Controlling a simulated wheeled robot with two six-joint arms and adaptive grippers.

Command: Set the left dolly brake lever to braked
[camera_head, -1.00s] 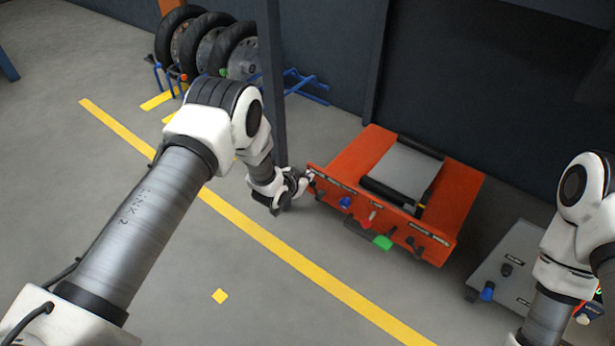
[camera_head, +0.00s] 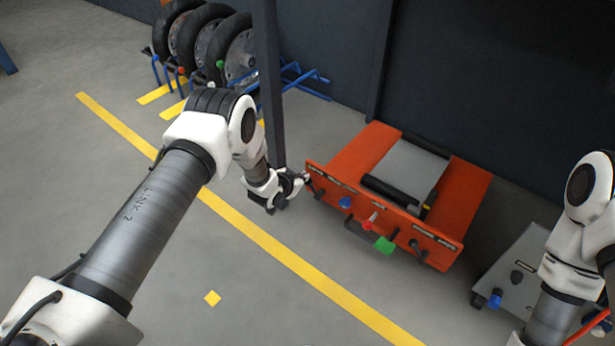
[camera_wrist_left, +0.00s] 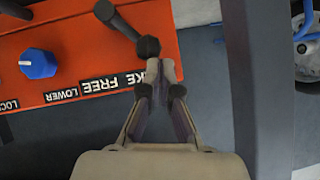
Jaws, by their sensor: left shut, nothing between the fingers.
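The orange dolly (camera_head: 350,155) stands on the floor right of centre in the head view, its front panel facing me. In the left wrist view its brake lever (camera_wrist_left: 122,23) is a dark rod ending in a black knob (camera_wrist_left: 148,48). The rod slants from the panel toward my fingertips. A label ending in "KE FREE" (camera_wrist_left: 98,87) is partly covered by my gripper. My left gripper (camera_head: 302,180) is at the panel's left end, shut and empty. In the wrist view its fingertips (camera_wrist_left: 160,82) are right at the knob; I cannot tell whether they touch. My right gripper is out of view.
A dark post (camera_head: 270,85) rises close behind my left wrist. A grey unit (camera_head: 519,268) stands at right, wheels (camera_head: 240,55) at back. Front floor is clear.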

